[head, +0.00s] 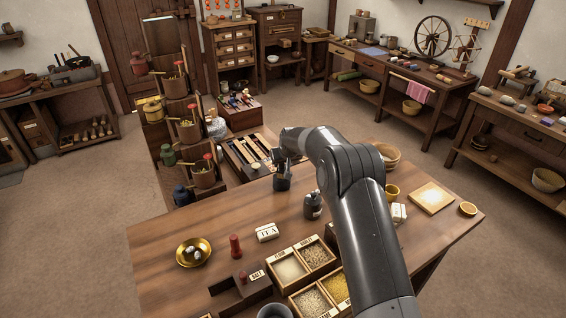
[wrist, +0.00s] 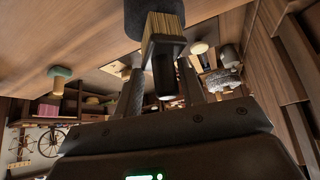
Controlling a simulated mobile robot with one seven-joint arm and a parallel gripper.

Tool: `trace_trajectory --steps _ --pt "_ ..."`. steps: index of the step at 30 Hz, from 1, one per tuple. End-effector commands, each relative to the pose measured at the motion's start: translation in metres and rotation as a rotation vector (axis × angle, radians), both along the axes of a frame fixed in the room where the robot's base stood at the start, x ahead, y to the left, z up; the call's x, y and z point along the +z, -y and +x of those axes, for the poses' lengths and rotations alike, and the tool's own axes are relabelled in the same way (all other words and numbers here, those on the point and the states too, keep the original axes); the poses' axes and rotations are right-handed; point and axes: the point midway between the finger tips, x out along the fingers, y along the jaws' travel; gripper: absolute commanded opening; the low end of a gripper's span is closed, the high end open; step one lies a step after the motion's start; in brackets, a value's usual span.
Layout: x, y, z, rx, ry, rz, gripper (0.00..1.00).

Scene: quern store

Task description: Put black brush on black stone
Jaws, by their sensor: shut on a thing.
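My gripper (head: 283,168) is over the far edge of the wooden table, shut on the black brush. In the wrist view the brush (wrist: 164,76) stands between the fingers, with a black handle and a pale striped end. A dark rounded thing (wrist: 143,14) is beyond that end; I cannot tell whether it is the black stone or whether they touch. In the head view a dark shape (head: 283,184) shows just below the gripper, too small to tell apart.
A dark labelled bottle (head: 313,206) stands right of the gripper. A tea box (head: 267,233), a brass bowl (head: 193,252), a red-topped peg (head: 235,246) and grain boxes (head: 316,254) are nearer. A pot rack (head: 203,178) stands left.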

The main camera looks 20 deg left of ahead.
Motion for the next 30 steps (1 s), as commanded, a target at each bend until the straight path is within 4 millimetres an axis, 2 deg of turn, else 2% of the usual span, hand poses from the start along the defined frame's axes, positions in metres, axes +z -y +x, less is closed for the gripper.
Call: trace_trajectory --steps 1,2,9,20,26,30 --pt "-0.002 0.0 0.0 0.0 -0.001 -0.001 0.07" --pt "-0.002 0.0 0.0 0.0 0.0 0.0 0.39" --pt "-0.001 0.0 0.0 0.0 0.0 0.0 0.58" --pt "0.004 0.001 -0.001 0.0 0.0 0.0 0.6" --pt "0.027 0.008 -0.013 0.0 0.002 0.001 0.6" --pt "0.049 0.016 -0.025 -0.001 0.002 0.002 0.6"
